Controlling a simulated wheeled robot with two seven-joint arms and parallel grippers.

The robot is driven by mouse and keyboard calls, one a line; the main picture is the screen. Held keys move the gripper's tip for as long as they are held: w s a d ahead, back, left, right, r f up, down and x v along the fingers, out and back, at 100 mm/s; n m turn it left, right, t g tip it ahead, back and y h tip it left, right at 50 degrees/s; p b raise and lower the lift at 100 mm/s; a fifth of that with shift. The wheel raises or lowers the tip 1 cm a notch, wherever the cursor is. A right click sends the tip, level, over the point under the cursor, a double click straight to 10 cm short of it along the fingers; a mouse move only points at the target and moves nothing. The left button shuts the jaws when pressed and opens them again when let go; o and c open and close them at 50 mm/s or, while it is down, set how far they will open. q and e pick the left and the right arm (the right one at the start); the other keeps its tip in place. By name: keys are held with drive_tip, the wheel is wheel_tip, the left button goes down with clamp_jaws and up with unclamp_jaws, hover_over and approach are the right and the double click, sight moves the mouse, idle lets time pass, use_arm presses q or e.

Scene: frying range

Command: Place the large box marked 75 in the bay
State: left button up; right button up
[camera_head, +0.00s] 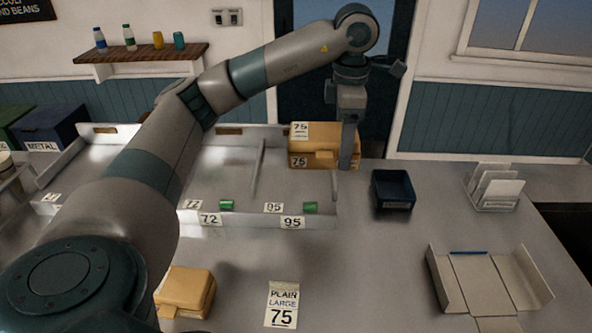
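A tan box marked 75 (312,157) is at the back right corner of the divided metal tray (240,215). I cannot tell whether it rests inside the tray or on its edge. My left gripper (347,160) points down at the box's right end, overlapping it in view; its fingers are seen edge-on, so its grip is unclear. Another tan box (190,288) lies in front, partly hidden by my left arm. A card reading PLAIN LARGE 75 (283,305) lies on the counter. Front labels read 72 (209,219) and 95 (292,222). My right gripper is out of view.
Small green cups (310,207) stand at the tray's front edge. A dark blue bin (393,189), a card holder (494,188) and an open flat carton (482,282) occupy the right side. The counter between the tray and carton is clear.

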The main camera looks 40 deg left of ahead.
use_arm(q)
drive_tip(key=shift+w+a+f, duration=0.1)
drive_tip(key=shift+a, duration=0.05)
drive_tip(key=w+a+f+p, duration=0.1)
drive_tip(key=a+f, duration=0.1)
drive_tip(key=a, duration=0.1)
drive_tip(key=w+a+f, duration=0.1)
drive_tip(key=a+f, duration=0.1)
drive_tip(key=a, duration=0.2)
drive_tip(key=w+a+f+p, duration=0.1)
drive_tip(key=a+f, duration=0.1)
drive_tip(key=a, duration=0.2)
drive_tip(key=shift+w+f+p, duration=0.1)
drive_tip(key=shift+f+p, duration=0.2)
drive_tip(key=shift+f, duration=0.1)
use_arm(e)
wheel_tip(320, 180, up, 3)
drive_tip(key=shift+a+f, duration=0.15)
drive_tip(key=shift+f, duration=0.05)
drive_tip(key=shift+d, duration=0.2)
use_arm(q)
drive_tip(key=shift+f, duration=0.2)
wheel_tip(320, 180, down, 2)
drive_tip(key=shift+f+p, duration=0.25)
drive_tip(key=shift+p, duration=0.65)
drive_tip(key=shift+f, duration=0.55)
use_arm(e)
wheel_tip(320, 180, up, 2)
